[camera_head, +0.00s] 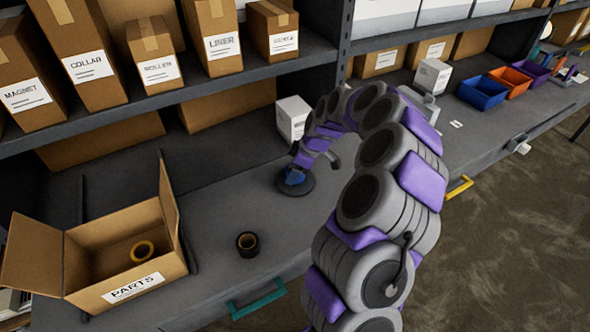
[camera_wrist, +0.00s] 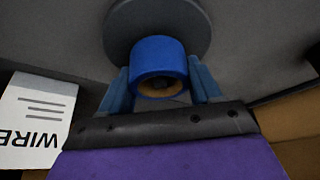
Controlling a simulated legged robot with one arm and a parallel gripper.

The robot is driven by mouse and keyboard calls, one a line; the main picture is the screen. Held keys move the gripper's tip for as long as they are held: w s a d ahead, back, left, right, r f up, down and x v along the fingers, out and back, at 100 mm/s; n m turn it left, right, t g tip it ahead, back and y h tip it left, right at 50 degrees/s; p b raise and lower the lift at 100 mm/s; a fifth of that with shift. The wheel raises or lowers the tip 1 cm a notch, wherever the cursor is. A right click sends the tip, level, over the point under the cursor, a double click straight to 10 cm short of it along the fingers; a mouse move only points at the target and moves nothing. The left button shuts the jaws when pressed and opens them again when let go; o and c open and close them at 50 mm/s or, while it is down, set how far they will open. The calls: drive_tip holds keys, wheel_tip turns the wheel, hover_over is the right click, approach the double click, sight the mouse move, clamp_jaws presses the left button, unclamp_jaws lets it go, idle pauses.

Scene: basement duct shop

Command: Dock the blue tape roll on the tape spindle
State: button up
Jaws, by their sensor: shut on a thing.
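The blue tape roll (camera_wrist: 158,57) is between the two blue fingers of my gripper (camera_wrist: 160,72) in the wrist view. In the head view the blue roll (camera_head: 294,177) shows as a small patch under my gripper (camera_head: 297,174). The tape spindle's round dark base (camera_head: 300,191) lies on the grey bench there, and the grey disc (camera_wrist: 190,22) shows just beyond the roll in the wrist view. My gripper is shut on the roll, over the disc. Something dark and brownish shows inside the roll's hole; I cannot tell whether the post is in it, or whether the roll touches the base.
A black tape roll (camera_head: 247,244) stands left on the bench. An open PARTS box (camera_head: 84,252) holds a yellow roll (camera_head: 142,251). A white box (camera_head: 293,117) stands behind my gripper, and a WIRE label (camera_wrist: 38,120) is close in the wrist view. Bins (camera_head: 483,92) are at right.

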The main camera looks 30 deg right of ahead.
drive_tip(key=shift+f, duration=0.5)
drive_tip(key=o, duration=0.8)
drive_tip(key=shift+d+r, duration=0.1)
drive_tip(key=v, duration=1)
drive_tip(key=shift+s+r+p, duration=0.15)
drive_tip(key=shift+r+p, duration=0.2)
drive_tip(key=shift+p, duration=0.1)
drive_tip(key=shift+d, duration=0.15)
